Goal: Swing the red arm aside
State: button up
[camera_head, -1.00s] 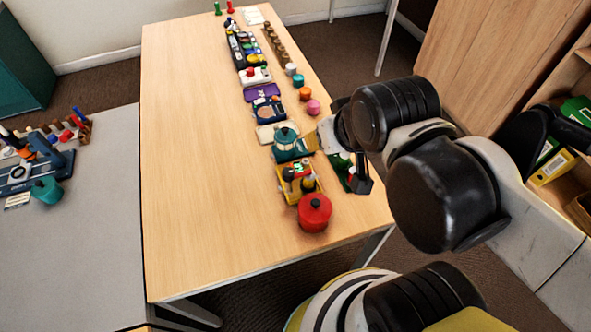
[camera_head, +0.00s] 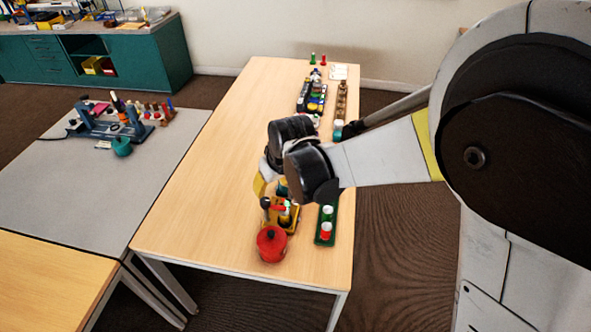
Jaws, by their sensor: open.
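The red arm (camera_head: 279,208) is a small red bar on the yellow-based device (camera_head: 292,226) near the front of the long wooden table. A black knob on a stalk (camera_head: 265,203) stands at its left, and a small green part (camera_head: 288,207) is at its right end. My wrist hangs just above and behind this device and covers its rear part.
A red lidded pot (camera_head: 271,244) stands just in front of the device. A green tray (camera_head: 326,217) with red and white cylinders lies to its right, near the table edge. The table's left half is clear. A grey table (camera_head: 80,185) adjoins on the left.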

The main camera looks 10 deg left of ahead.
aim_at(265, 201)
jog(key=b+x, duration=0.1)
jog(key=x, duration=0.3)
jog(key=b+x, duration=0.1)
jog(key=x, duration=0.3)
jog(key=b+x, duration=0.2)
jog(key=x, duration=0.1)
jog(key=shift+s+a+f, duration=0.2)
jog(key=shift+a+f, duration=0.1)
jog(key=shift+f, duration=0.1)
grip_shut()
